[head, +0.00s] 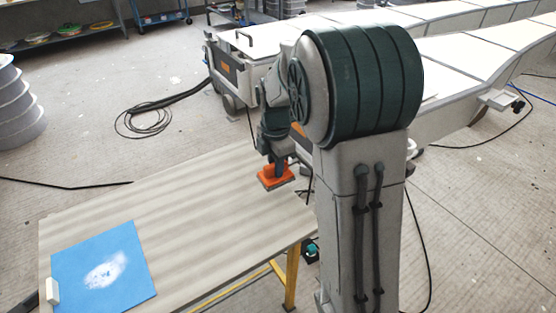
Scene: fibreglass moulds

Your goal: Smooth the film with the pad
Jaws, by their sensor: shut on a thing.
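My gripper (276,160) is at the far right part of the table, partly hidden by my own arm. It is shut on an orange pad (275,179) with a darker underside, held flat over the table top. I cannot tell whether the pad touches the surface. The film appears to be the flat blue sheet (134,278) at the near left of the table, with a whitish, streaky patch (105,270) in its middle. The pad is well apart from the sheet, to its right and farther back.
The wooden table (160,205) is bare between the sheet and the pad. A small white block (52,291) stands at the sheet's left edge. Long pale moulds (460,60) stand behind my arm. Cables (150,120) lie on the floor, and a shelf (70,30) stands at the back left.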

